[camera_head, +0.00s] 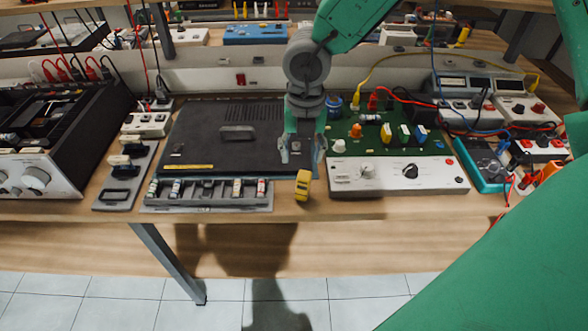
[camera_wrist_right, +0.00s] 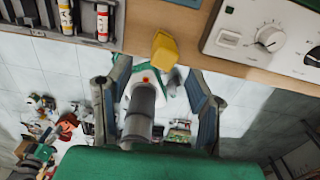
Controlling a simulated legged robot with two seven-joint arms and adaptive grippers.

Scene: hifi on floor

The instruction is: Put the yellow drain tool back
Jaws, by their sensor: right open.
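The yellow drain tool (camera_head: 303,186) shows as a small yellow block at the front edge of the wooden bench, between a grey slotted rack and a white control box. It also shows in the right wrist view (camera_wrist_right: 164,50), at the bench edge beyond my fingers. My right gripper (camera_head: 302,148) points down just behind and above the yellow piece. Its two fingers (camera_wrist_right: 155,95) are apart, with nothing held between them. I cannot tell whether a finger touches the yellow piece. My left gripper is in neither view.
The grey slotted rack (camera_head: 210,203) holds several small cylinders left of the yellow piece. The white control box (camera_head: 398,183) with knobs and a green circuit board (camera_head: 352,146) stand to the right. A dark panel (camera_head: 215,128) lies behind. Cables cross the right side; tiled floor lies below.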

